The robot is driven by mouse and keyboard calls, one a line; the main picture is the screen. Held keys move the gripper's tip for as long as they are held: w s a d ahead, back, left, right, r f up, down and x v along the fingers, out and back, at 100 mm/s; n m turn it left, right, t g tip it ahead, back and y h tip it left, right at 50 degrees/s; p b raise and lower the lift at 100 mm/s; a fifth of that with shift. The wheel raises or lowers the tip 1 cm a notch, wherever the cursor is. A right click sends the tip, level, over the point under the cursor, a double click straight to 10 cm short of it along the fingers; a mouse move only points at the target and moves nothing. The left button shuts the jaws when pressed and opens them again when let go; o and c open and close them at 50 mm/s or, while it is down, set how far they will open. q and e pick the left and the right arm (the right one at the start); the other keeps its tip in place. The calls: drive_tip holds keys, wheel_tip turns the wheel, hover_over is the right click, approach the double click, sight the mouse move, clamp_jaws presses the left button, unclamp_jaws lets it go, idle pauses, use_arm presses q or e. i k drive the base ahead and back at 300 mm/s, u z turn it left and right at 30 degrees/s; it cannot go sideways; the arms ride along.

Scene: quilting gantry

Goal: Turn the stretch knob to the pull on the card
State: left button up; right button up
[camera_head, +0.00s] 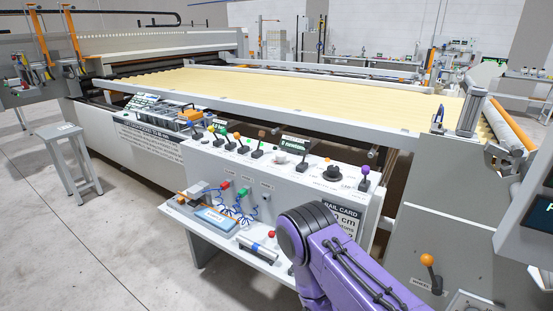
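A black round knob (333,174) stands on the sloped top of the grey control panel; its small label is too blurred to read, so I cannot be sure it is the stretch knob. A paler round knob (281,158) sits to its left. A small dark display (295,144) behind them seems to show a number and "newtons". The rail card (345,219) is on the panel's front face, partly hidden by my purple arm; "RAIL CARD", "cm" and part of "newtons" show, but the pull value is not clear. Neither gripper is in view.
Several ball-topped levers line the panel, including a purple one (365,171) right of the black knob. A shelf (205,225) below holds a blue tray, tools and coiled leads. An orange-knobbed lever (427,261) is at right. A grey stool (62,133) stands left on open floor.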

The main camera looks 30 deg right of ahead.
sight(281, 157)
drive_tip(key=z, duration=0.4)
drive_tip(key=i, duration=0.45)
drive_tip(key=z, duration=0.35)
